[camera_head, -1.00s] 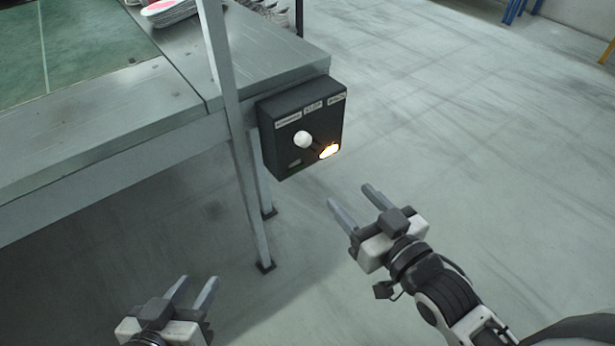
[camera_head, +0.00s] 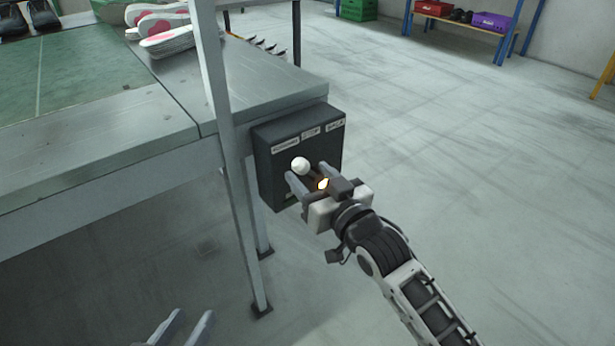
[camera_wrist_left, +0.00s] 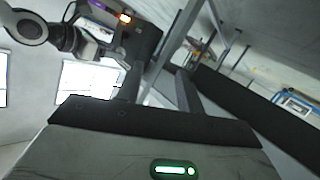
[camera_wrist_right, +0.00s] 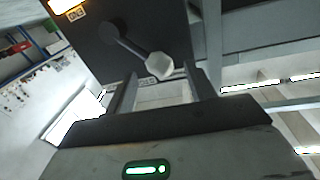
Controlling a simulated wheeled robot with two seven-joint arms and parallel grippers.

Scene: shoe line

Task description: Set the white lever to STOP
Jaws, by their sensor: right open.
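The dark control box (camera_head: 268,172) hangs at the corner of the metal table, with labels along its top; the middle label (camera_head: 310,134) is too small here to read surely. The white lever knob (camera_head: 300,166) stands out from its front. It also shows in the right wrist view (camera_wrist_right: 158,66) on a dark stem, ahead of the fingertips. My right gripper (camera_head: 306,175) is open at the box front, its fingertips close by the knob; I cannot tell if they touch it. My left gripper (camera_head: 193,318) is open and empty, low at the bottom edge.
An orange lamp (camera_head: 323,184) glows on the box behind the right fingers. A metal post (camera_head: 232,150) stands just left of the box. Shoe soles (camera_head: 166,38) lie on the table (camera_head: 262,82).

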